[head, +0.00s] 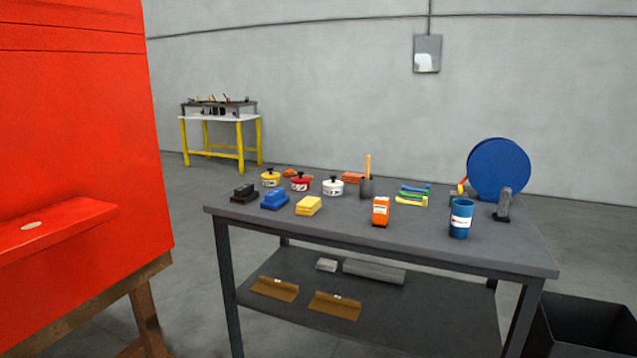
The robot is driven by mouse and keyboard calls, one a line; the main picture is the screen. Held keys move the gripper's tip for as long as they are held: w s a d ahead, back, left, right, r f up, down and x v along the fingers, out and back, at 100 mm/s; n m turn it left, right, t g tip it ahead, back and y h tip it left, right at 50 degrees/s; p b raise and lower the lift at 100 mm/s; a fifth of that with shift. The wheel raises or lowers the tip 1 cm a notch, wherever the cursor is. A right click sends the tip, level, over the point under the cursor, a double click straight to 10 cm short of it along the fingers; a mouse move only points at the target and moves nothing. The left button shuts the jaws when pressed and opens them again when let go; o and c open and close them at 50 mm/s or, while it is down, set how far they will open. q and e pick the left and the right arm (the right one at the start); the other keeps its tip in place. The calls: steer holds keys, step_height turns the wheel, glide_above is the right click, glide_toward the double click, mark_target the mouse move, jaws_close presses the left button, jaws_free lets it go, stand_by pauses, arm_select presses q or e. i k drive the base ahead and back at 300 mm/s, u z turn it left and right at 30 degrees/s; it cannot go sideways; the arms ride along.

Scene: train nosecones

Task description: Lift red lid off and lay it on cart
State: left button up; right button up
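A small red pot (301,184) with a red lid (301,176) and a dark knob stands at the back left of the dark grey cart (440,246). The lid appears to sit on the pot. A yellow pot (270,180) stands to its left and a white pot (333,187) to its right, each with a dark knob. Neither of my grippers shows in the head view.
Black and blue blocks (274,200), a yellow sponge (309,206), an orange box (381,211), a blue can (461,218) and a large blue disc (499,169) crowd the cart top. Its front middle is clear.

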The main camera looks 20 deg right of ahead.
mark_target(300, 179)
steer(key=u, duration=0.15)
steer(key=k, duration=0.3)
steer(key=z, duration=1.6)
steer(key=i, duration=1.3)
steer(key=u, duration=0.35)
